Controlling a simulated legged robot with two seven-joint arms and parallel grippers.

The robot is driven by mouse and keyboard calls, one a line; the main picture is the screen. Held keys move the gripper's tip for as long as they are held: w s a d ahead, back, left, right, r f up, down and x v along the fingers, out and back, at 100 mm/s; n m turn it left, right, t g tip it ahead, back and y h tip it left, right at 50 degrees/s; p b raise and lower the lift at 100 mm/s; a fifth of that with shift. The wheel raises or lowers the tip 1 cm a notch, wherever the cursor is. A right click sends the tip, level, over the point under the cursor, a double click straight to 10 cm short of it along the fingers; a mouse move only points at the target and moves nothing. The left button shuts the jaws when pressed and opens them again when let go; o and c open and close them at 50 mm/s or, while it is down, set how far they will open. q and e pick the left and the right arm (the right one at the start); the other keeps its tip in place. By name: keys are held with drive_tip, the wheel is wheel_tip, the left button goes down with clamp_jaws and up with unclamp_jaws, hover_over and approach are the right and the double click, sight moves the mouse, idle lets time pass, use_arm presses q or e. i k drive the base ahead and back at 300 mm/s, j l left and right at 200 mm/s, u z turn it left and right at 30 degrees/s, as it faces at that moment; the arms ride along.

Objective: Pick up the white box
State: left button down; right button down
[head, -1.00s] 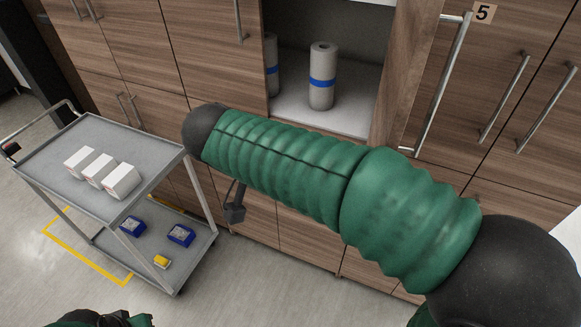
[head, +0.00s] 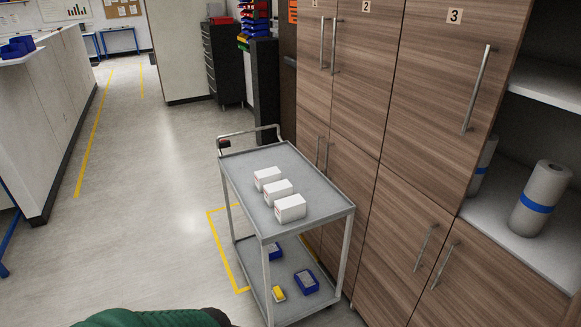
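Three white boxes stand in a row on the top shelf of a grey cart (head: 315,201) in the head view. The far box (head: 267,178), the middle box (head: 278,192) and the near box (head: 290,208) all look alike and sit close together. Part of my green arm shows at the bottom edge, left of the cart and apart from it. Neither gripper can be seen.
The cart's lower shelf holds blue bins (head: 306,281) and a small yellow item (head: 279,293). Wooden cabinets (head: 397,250) stand close on the cart's right. An open shelf holds paper rolls (head: 540,199). The floor (head: 150,200) left of the cart is clear.

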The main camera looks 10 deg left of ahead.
sight(268, 176)
drive_tip(key=i+j+u, duration=0.3)
drive_tip(key=i, duration=0.9)
drive_tip(key=i+j+u, duration=0.15)
drive_tip(key=i+u, duration=0.15)
drive_tip(key=i, duration=0.9)
